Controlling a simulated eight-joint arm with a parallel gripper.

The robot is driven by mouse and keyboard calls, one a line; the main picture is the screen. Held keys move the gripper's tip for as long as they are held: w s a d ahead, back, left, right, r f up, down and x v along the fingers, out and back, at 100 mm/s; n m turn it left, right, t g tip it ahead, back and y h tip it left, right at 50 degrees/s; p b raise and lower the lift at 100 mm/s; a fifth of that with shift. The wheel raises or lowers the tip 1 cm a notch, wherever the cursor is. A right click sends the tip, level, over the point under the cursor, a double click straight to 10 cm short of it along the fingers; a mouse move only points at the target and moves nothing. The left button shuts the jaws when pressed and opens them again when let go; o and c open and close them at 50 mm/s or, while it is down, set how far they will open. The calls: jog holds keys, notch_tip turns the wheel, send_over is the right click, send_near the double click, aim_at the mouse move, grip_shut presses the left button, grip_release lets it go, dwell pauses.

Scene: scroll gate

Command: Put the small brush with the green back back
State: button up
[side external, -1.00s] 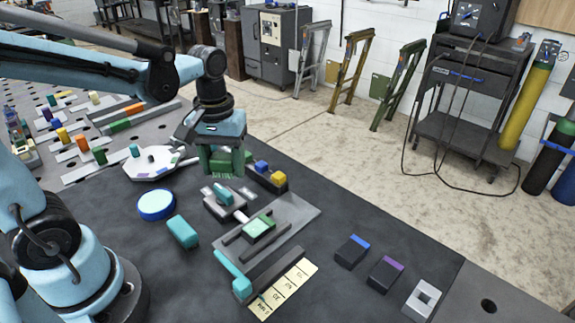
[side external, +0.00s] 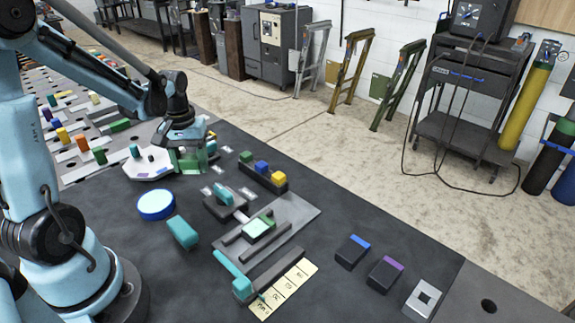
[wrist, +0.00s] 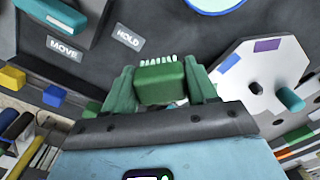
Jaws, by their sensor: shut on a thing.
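The small brush with the green back (wrist: 160,84) shows in the wrist view, with pale bristles at its far edge. My gripper (wrist: 161,76) is shut on it, with one green finger on each side. In the side external view my gripper (side external: 190,160) is just right of the white octagonal plate (side external: 135,173), over the dark mat. The brush is hard to tell from the green fingers there. Whether it touches the mat cannot be told. A rack (side external: 262,180) to the right holds green (side external: 246,157), blue (side external: 262,167) and yellow (side external: 279,178) blocks.
A blue-rimmed round dish (side external: 156,204) and a teal block (side external: 182,232) lie in front. A grey plate with rails (side external: 295,217) and a labelled strip (side external: 284,291) are to the right. MOVE (wrist: 64,49) and HOLD (wrist: 128,38) labels show in the wrist view.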

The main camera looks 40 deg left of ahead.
aim_at(196, 185)
jog(key=shift+f, duration=2)
jog(key=o, duration=1)
jog(key=shift+f, duration=0.15)
notch_tip(196, 185, up, 12)
jog(key=shift+f, duration=0.15)
jog(key=shift+d+r, duration=0.15)
jog(key=shift+r, duration=0.2)
jog(key=d+m+t, duration=0.2)
jog(key=d+m, duration=0.1)
jog(key=d, duration=0.2)
jog(key=d+r+m+t, duration=0.1)
jog(key=d+m+t, duration=0.1)
jog(key=d, duration=0.4)
jog(key=d+m+t, duration=0.3)
jog(key=d+m, duration=0.1)
jog(key=d, duration=0.1)
jog(key=shift+s+d+r, duration=0.2)
jog(key=shift+d+r, duration=0.1)
